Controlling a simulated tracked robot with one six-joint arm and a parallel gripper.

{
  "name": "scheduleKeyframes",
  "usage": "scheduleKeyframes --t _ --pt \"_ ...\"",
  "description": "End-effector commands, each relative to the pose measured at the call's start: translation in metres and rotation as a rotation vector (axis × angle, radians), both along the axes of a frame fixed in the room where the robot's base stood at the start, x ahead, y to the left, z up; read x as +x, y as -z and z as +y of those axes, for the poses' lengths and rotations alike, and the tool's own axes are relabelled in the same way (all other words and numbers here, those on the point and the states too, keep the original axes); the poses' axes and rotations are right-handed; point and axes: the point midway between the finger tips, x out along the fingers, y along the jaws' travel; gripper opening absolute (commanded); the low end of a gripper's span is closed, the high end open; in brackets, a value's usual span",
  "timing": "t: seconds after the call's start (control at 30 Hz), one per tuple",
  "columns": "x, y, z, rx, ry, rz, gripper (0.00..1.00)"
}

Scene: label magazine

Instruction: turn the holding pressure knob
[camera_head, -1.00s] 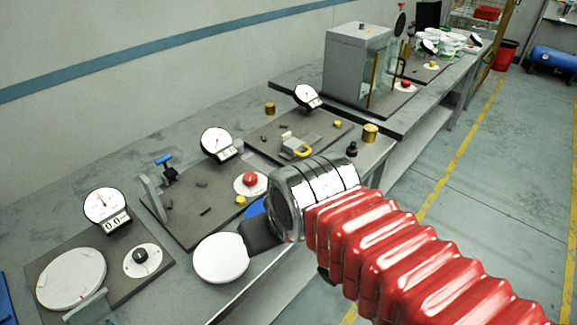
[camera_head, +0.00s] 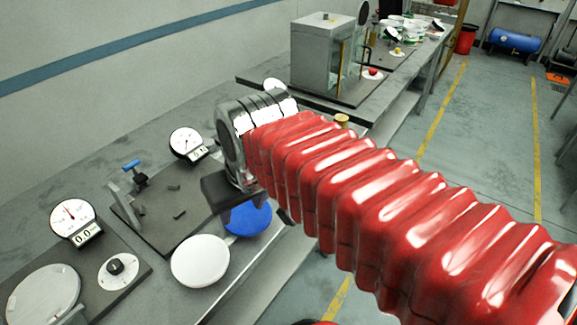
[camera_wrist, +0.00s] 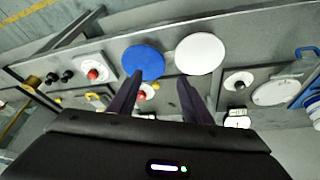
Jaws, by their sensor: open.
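No label that I can read says which knob is the holding pressure knob. A black knob (camera_head: 115,267) on a white dial stands at the near left station; it also shows in the wrist view (camera_wrist: 239,85), right of the fingers. A red knob (camera_wrist: 142,95) on a white dial shows between the fingers, nearer the left one, in the wrist view; my arm hides it in the head view. Another red knob (camera_wrist: 93,74) is farther left. My gripper (camera_wrist: 159,92) is open, with nothing seen held between its two dark fingers. Its fingertips are hidden in the head view.
A white disc (camera_head: 200,261) and a blue disc (camera_head: 248,219) stand by the bench's front edge. Gauges (camera_head: 72,217) and (camera_head: 186,142) and a blue-handled clamp (camera_head: 132,165) rise behind. A glass-fronted box (camera_head: 320,55) stands farther along. The floor at right is open.

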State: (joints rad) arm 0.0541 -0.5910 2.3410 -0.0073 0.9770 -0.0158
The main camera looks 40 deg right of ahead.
Motion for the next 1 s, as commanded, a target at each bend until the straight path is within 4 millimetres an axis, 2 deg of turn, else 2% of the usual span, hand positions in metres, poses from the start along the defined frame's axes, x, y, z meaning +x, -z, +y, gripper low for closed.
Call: scheduleKeyframes --t 0.2,0.47,0.73,1.0 --pt "0.038 -0.017 -0.03 -0.003 0.046 0.079 0.45" --pt "0.08 -0.027 -0.071 0.002 0.094 0.168 0.45" --pt "0.12 -0.025 -0.121 0.019 0.141 0.259 0.45" --pt "0.154 -0.012 -0.179 0.047 0.186 0.347 0.45"
